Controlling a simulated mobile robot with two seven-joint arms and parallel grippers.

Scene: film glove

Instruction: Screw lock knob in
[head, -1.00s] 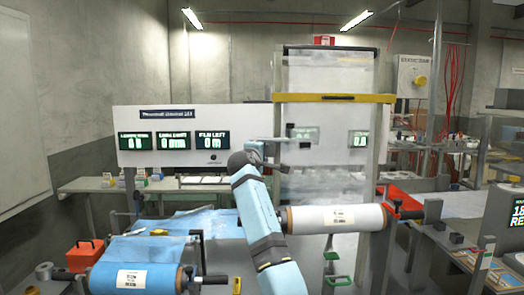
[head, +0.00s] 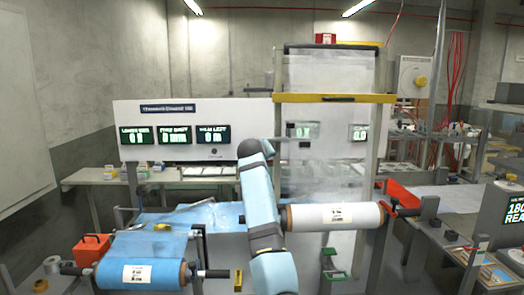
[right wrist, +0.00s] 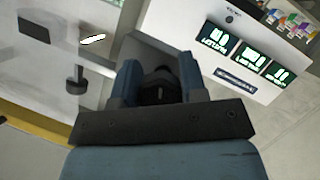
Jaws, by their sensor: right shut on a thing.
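My right arm rises through the middle of the head view, and its dark wrist end (head: 252,150) hides the gripper there. In the right wrist view, my right gripper (right wrist: 158,80) has its two blue fingers closed around a dark, round knob-like thing (right wrist: 159,90). This may be the lock knob; its far side and any hole or thread it meets are hidden. A grey plate (right wrist: 140,48) shows just beyond the fingers. I cannot tell whether the knob touches it. My left gripper is in neither view.
A white film roll (head: 335,216) lies right of my arm, and a blue film roll (head: 140,274) lies at lower left. A white panel with displays (head: 175,117) stands behind. A yellow-topped clear guard (head: 335,98) stands right of the wrist. An orange box (head: 92,249) sits at left.

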